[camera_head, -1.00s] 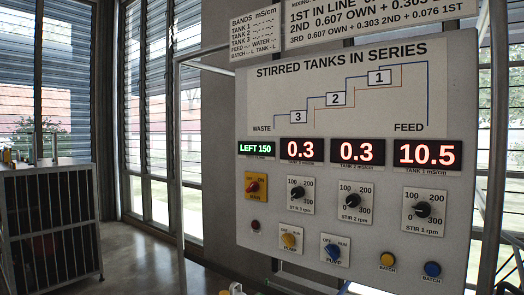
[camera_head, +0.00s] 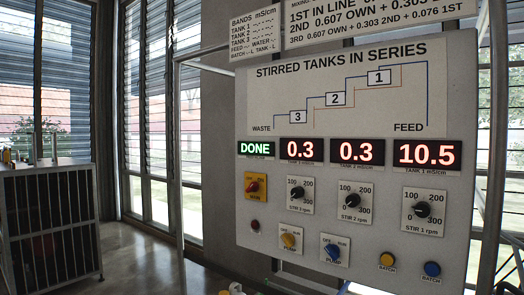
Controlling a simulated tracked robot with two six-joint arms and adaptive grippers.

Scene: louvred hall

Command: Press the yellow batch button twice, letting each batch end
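The yellow batch button (camera_head: 387,259) sits low on the right part of the grey panel (camera_head: 465,210), with a small BATCH label under it. Nothing touches it. To its right is a blue batch button (camera_head: 432,269). The green display (camera_head: 255,149) at the left of the display row reads DONE. Three red displays beside it read 0.3 (camera_head: 301,150), 0.3 (camera_head: 357,151) and 10.5 (camera_head: 427,154); the 10.5 one is labelled tank 1. Neither gripper shows in this view.
The panel also carries a red main switch (camera_head: 254,187), three black stir knobs, a yellow pump knob (camera_head: 289,240) and a blue pump knob (camera_head: 333,252). A dark slatted cabinet (camera_head: 50,225) stands at the far left. Open floor (camera_head: 145,265) lies between it and the panel.

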